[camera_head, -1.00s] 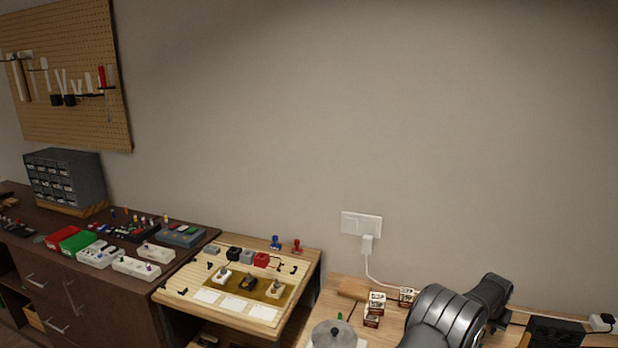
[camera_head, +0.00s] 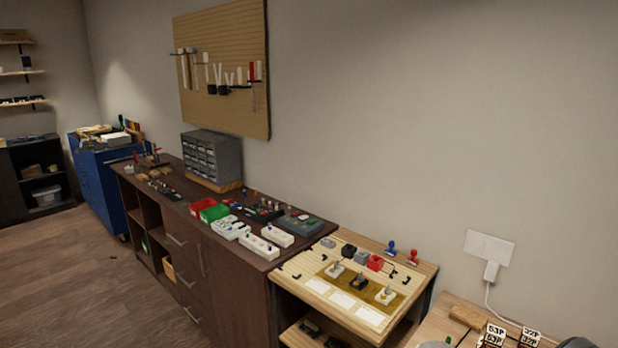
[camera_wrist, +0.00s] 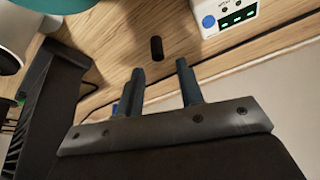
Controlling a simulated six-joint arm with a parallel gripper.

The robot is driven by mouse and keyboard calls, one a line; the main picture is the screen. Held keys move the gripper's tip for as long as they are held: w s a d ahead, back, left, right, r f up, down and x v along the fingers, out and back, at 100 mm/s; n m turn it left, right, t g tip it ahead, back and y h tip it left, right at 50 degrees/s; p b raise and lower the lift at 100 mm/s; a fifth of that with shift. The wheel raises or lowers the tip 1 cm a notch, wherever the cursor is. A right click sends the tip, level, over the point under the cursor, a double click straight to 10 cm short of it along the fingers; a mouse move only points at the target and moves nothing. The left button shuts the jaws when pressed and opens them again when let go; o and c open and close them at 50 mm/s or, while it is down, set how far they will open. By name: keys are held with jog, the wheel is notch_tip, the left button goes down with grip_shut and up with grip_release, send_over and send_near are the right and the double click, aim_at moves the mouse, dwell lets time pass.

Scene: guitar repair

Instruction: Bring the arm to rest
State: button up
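My gripper (camera_wrist: 160,66) shows in the wrist view, with its two dark fingers apart and nothing between them. Beyond the fingertips is a wooden surface with a small black cylinder (camera_wrist: 157,47) on it, apart from the fingers. In the head view only a dark piece, probably of my arm, shows at the bottom right corner, and the gripper is out of that picture.
The head view shows a wooden bench (camera_head: 335,300), dark cabinet (camera_head: 235,285), pegboard (camera_head: 222,45) and open floor (camera_head: 60,280).

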notch_tip(320, 180, down, 3)
jog(key=shift+r, duration=0.1)
jog(key=v, duration=1.2)
jog(key=x, duration=1.1)
jog(key=shift+w+d+f, duration=0.1)
jog(key=shift+d+f, duration=0.05)
jog(key=shift+f, duration=0.15)
notch_tip(320, 180, up, 10)
jog(key=w+a+n, duration=0.1)
jog(key=w+a, duration=0.2)
jog(key=a, duration=1.1)
jog(key=w+f, duration=0.2)
jog(key=w, duration=0.1)
jog(key=w+f, duration=0.2)
jog(key=w, duration=0.2)
jog(key=w+f, duration=0.2)
jog(key=w, duration=0.2)
jog(key=shift+w+a+f, duration=0.1)
jog(key=shift+w+f, duration=0.05)
jog(key=shift+f, duration=0.1)
